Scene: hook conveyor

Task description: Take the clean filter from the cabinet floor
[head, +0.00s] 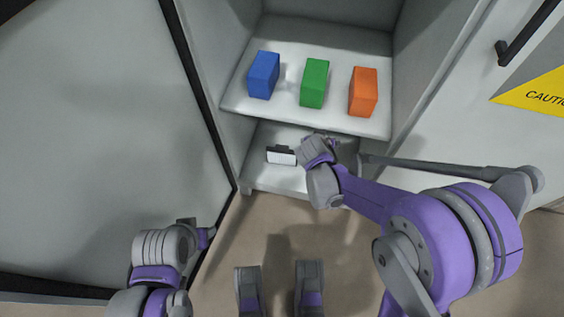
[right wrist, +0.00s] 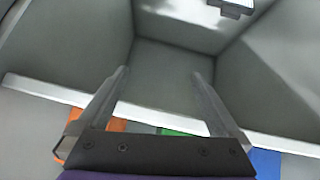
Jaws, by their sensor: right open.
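The clean filter (head: 282,157) is a small block with a white face and a dark top edge. It lies on the cabinet floor (head: 262,178), in the lower compartment under the shelf. In the right wrist view a grey block, seemingly the filter (right wrist: 232,7), is cut off by the top edge. My right gripper (head: 318,148) is at the opening of this compartment, just right of the filter and apart from it. Its fingers (right wrist: 160,76) are spread with nothing between them. My left gripper (head: 200,234) is low at the left, outside the cabinet; its jaws are unclear.
The shelf (head: 285,116) above carries a blue box (head: 264,75), a green box (head: 314,83) and an orange box (head: 363,92). Cabinet side walls bound the compartment. A grey panel with a black edge stands left; a panel with a yellow caution sign (head: 540,93) stands right.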

